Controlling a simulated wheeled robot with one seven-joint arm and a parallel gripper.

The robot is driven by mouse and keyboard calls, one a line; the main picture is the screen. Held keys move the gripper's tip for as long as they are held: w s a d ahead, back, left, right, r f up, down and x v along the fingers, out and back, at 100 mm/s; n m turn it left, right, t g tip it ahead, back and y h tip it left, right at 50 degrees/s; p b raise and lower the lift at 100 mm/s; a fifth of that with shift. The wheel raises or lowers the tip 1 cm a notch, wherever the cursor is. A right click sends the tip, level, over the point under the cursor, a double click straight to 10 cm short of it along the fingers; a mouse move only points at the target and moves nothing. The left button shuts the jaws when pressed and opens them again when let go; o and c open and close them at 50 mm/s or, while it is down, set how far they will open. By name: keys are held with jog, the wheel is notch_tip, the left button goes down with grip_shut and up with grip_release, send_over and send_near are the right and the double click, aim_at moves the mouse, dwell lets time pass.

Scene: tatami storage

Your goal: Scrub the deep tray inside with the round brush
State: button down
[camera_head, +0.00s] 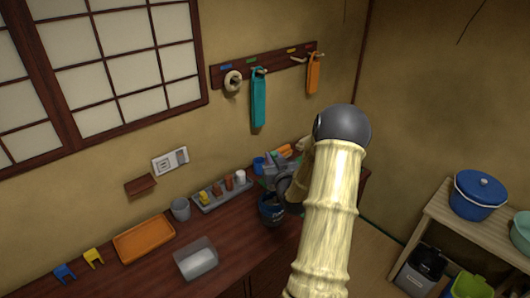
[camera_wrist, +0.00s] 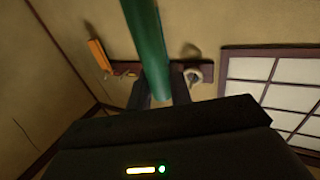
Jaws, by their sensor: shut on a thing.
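My gripper (camera_wrist: 160,92) is shut on a long green thing (camera_wrist: 147,40), which runs from between the fingers to the top edge of the wrist view. Its far end is cut off, so I cannot tell whether it is the round brush. In the head view my gripper (camera_head: 283,184) is over the right part of the counter, partly behind my arm. An orange tray (camera_head: 144,240) and a grey box-like tray (camera_head: 196,260) lie on the counter to the left. I cannot tell which is the deep tray.
A dark blue container (camera_head: 270,210) stands close below my gripper. A grey holder (camera_head: 222,192) with several small items and a grey cup (camera_head: 181,209) stand along the wall. A shelf with a blue pot (camera_head: 478,197) is right.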

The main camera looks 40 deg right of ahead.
jog(key=shift+w, duration=0.25)
jog(key=shift+a, duration=0.1)
jog(key=shift+s+r, duration=0.1)
jog(key=shift+s, duration=0.05)
jog(key=shift+f+b, duration=0.3)
jog(key=shift+f, duration=0.4)
jog(key=shift+w+a+f, duration=0.15)
jog(key=shift+w+f, duration=0.1)
jog(key=shift+f, duration=0.3)
jog(key=shift+s+d+f+b, duration=0.15)
jog(key=shift+f+b, duration=0.3)
jog(key=shift+f, duration=0.15)
jog(key=shift+s+d+f+b, duration=0.1)
jog(key=shift+f+b, duration=0.3)
jog(key=shift+f, duration=0.15)
jog(key=shift+a+f+b, duration=0.1)
jog(key=shift+f+b, duration=1.9)
jog(key=shift+b, duration=0.1)
jog(key=shift+f+b, duration=0.45)
jog(key=shift+b, duration=0.05)
